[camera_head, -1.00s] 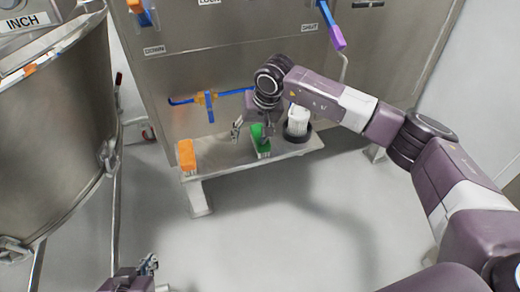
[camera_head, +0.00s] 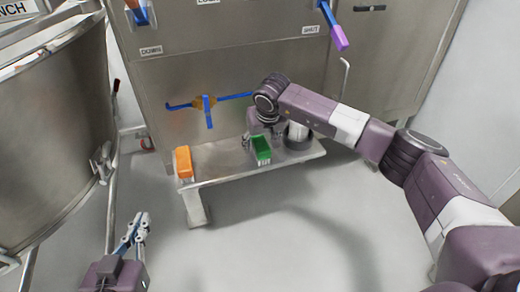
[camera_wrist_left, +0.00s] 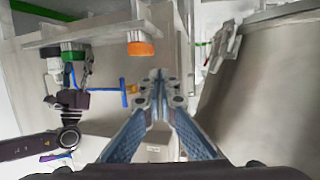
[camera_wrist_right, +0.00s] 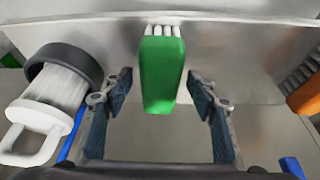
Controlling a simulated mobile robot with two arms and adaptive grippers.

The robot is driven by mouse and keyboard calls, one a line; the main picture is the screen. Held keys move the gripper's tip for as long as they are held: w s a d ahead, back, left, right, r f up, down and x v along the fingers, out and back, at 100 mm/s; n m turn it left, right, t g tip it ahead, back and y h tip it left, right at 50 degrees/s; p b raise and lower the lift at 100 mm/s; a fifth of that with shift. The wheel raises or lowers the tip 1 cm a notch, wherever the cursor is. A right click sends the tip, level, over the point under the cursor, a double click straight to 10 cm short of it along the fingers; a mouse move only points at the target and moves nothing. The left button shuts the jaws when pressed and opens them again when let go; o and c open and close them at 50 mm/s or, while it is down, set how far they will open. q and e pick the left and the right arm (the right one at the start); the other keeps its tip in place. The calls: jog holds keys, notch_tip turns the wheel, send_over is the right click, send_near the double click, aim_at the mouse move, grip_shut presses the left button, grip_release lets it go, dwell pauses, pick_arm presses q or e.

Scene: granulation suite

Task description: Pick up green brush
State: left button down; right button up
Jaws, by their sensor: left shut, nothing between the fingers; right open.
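In the right wrist view the green brush (camera_wrist_right: 161,75) sits ahead of and between the spread fingers. My right gripper (camera_head: 255,140) is open and empty behind the brush in the head view, partly hidden by its own wrist; its fingers also show in the right wrist view (camera_wrist_right: 160,92). My left gripper (camera_head: 140,222) is shut and empty, low at the left, well away from the shelf; its closed tips show in the left wrist view (camera_wrist_left: 158,85).
An orange brush (camera_head: 184,162) stands at the shelf's left end. A white container with a handle (camera_wrist_right: 45,110) sits in a dark ring (camera_wrist_right: 75,58) beside the green brush. A blue-handled valve (camera_head: 207,104) projects from the steel panel above. A large steel vessel (camera_head: 55,130) stands left.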

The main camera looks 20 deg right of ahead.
aim_at(259, 138)
jog(key=shift+w+f, duration=0.15)
jog(key=shift+f, duration=0.3)
pick_arm(q)
jog(key=shift+w+d+r+t, duration=0.1)
jog(key=shift+w+r+t, duration=0.1)
jog(key=shift+r, duration=0.15)
jog(key=shift+w+d+r+t, duration=0.1)
jog(key=shift+r+t, duration=0.1)
jog(key=shift+r, duration=0.15)
jog(key=shift+w+d+r+t+h, duration=0.15)
jog(key=shift+r+t+h, duration=0.2)
jog(key=shift+r, duration=0.45)
pick_arm(e)
jog(key=shift+f, duration=0.2)
jog(key=c, duration=1.3)
jog(key=shift+r, duration=0.1)
